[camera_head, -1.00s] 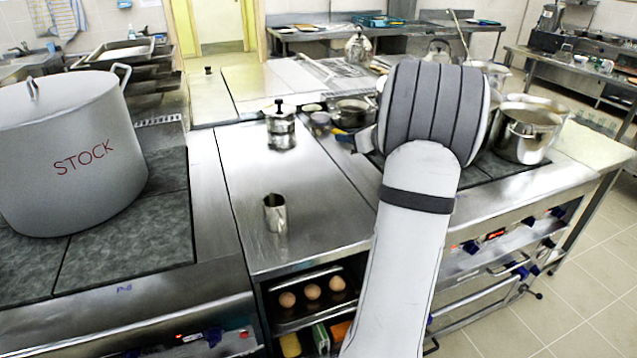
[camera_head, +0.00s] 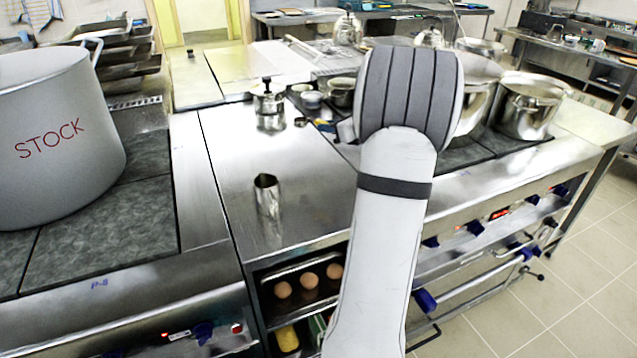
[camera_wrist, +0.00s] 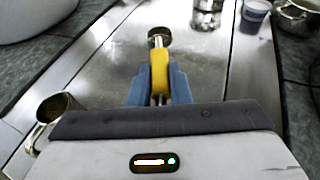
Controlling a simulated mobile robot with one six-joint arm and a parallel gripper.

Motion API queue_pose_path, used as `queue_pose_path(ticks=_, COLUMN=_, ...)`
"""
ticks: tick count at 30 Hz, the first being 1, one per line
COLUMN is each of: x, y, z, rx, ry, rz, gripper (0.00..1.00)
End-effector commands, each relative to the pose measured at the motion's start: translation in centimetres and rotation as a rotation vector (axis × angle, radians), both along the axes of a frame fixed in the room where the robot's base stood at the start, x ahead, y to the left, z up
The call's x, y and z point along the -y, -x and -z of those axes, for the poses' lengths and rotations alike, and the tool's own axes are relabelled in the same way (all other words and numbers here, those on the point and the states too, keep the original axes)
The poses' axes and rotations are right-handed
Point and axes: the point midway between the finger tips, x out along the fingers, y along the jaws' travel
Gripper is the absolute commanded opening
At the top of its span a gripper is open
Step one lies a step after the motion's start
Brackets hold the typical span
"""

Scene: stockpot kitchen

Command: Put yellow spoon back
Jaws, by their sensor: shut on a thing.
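In the wrist view my gripper (camera_wrist: 160,88) has its blue fingers closed on the yellow handle of the yellow spoon (camera_wrist: 159,68). The spoon's metal bowl end points away from me, over the steel counter (camera_wrist: 205,75). I cannot tell how high the spoon is above the counter. In the head view my arm hides the gripper and the spoon.
A small metal jug (camera_head: 267,196) stands on the counter. A lidded metal pot (camera_head: 268,106) stands farther back. The large STOCK pot (camera_head: 55,140) is at left and steel pots (camera_head: 527,105) are at right. Eggs (camera_head: 308,280) sit on the shelf below the counter.

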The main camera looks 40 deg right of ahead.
Motion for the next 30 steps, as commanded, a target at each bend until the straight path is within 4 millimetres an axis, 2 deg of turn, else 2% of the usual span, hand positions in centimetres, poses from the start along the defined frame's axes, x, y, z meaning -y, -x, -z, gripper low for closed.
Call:
queue_pose_path(ticks=1, x=0.0, y=0.0, z=1.7, rx=0.0, ry=0.0, rz=0.0, gripper=0.0)
queue_pose_path(ticks=8, x=0.0, y=0.0, z=3.6, rx=0.0, ry=-0.001, rz=0.0, gripper=0.0)
queue_pose_path(ticks=15, x=0.0, y=0.0, z=7.8, rx=-0.002, ry=-0.004, rz=0.0, gripper=0.0)
queue_pose_path(ticks=23, x=0.0, y=0.0, z=10.1, rx=-0.001, ry=-0.002, rz=0.001, gripper=0.0)
queue_pose_path(ticks=30, x=0.1, y=0.0, z=13.0, rx=-0.001, ry=-0.001, rz=0.002, gripper=0.0)
